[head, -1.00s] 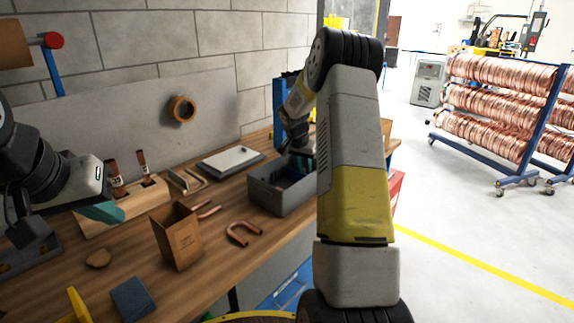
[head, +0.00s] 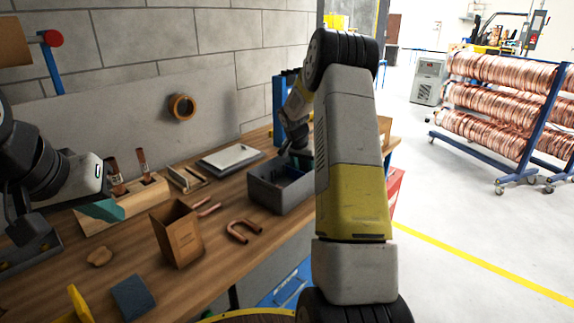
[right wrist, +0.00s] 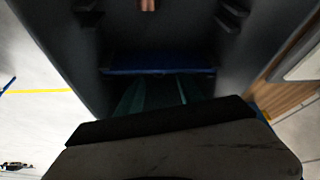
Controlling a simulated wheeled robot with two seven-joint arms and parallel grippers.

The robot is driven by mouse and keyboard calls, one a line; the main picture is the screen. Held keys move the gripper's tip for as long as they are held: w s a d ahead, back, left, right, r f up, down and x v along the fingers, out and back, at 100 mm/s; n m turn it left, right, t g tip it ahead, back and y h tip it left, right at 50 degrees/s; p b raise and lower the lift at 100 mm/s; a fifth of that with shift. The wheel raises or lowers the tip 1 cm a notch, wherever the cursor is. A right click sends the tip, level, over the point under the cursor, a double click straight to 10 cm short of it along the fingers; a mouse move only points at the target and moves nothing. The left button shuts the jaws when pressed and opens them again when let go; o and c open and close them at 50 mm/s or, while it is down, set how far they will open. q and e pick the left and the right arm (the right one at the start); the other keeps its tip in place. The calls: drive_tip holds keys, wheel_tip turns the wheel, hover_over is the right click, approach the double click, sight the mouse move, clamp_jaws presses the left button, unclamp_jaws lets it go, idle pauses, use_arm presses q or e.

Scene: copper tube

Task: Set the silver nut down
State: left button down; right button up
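I cannot make out the silver nut in either view. My right gripper reaches down into the grey bin (head: 277,199); in the head view my forearm and the bin wall hide most of it. In the right wrist view the teal fingers of my right gripper (right wrist: 160,92) point into the dark bin interior, close to a blue bar (right wrist: 155,65). Their tips and anything between them are too dark to tell. My left gripper (head: 102,210) is at the left, its teal finger in front of a wooden block (head: 125,203); its opening is not clear.
Two upright copper tubes (head: 143,160) stand at the wooden block. Bare bench lies around the U-bend.

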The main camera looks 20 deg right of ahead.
drive_tip(key=shift+r, duration=0.3)
drive_tip(key=s+a+r+n, duration=0.1)
drive_tip(key=s+a+r, duration=0.25)
drive_tip(key=r, duration=0.25)
drive_tip(key=s+a+r+n+t+y, duration=0.1)
drive_tip(key=s+a+r, duration=0.1)
drive_tip(key=s+r, duration=0.35)
drive_tip(key=s+a+r, duration=0.3)
drive_tip(key=r, duration=0.5)
drive_tip(key=s+a+n+t+y, duration=0.1)
drive_tip(key=s+a, duration=0.5)
drive_tip(key=s, duration=0.7)
drive_tip(key=s+a+r+n+t+y, duration=0.1)
drive_tip(key=s+a+n+y, duration=0.2)
drive_tip(key=s, duration=1)
drive_tip(key=a+n, duration=0.2)
drive_tip(key=n, duration=0.1)
drive_tip(key=shift+a+n, duration=0.3)
drive_tip(key=shift+a, duration=0.1)
drive_tip(key=shift+s+r, duration=0.1)
drive_tip(key=shift+s, duration=0.05)
